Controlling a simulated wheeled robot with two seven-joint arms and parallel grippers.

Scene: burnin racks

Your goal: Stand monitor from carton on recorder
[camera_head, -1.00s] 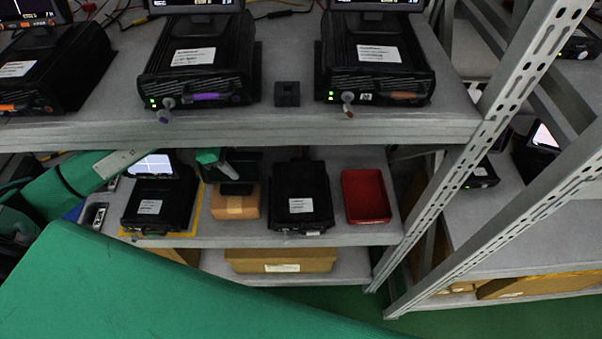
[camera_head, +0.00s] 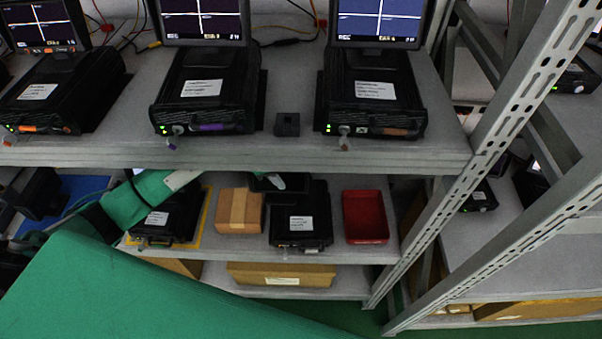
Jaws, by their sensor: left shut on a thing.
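The carton (camera_head: 240,212) is a small brown box on the lower shelf. The black recorder (camera_head: 301,225) with a white label stands just right of it. My left gripper (camera_head: 278,181) is shut on a dark monitor (camera_head: 262,187). It holds the monitor over the rear of the recorder, just under the upper shelf's front edge. That edge hides part of the gripper and the top of the monitor. I cannot tell whether the monitor touches the recorder. My right gripper is not in view.
A red tray (camera_head: 366,217) stands right of the recorder. Another recorder (camera_head: 165,218) sits on a yellow mat at left, partly behind my green left arm. The upper shelf (camera_head: 240,152) overhangs closely. A perforated upright (camera_head: 500,120) bounds the right side.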

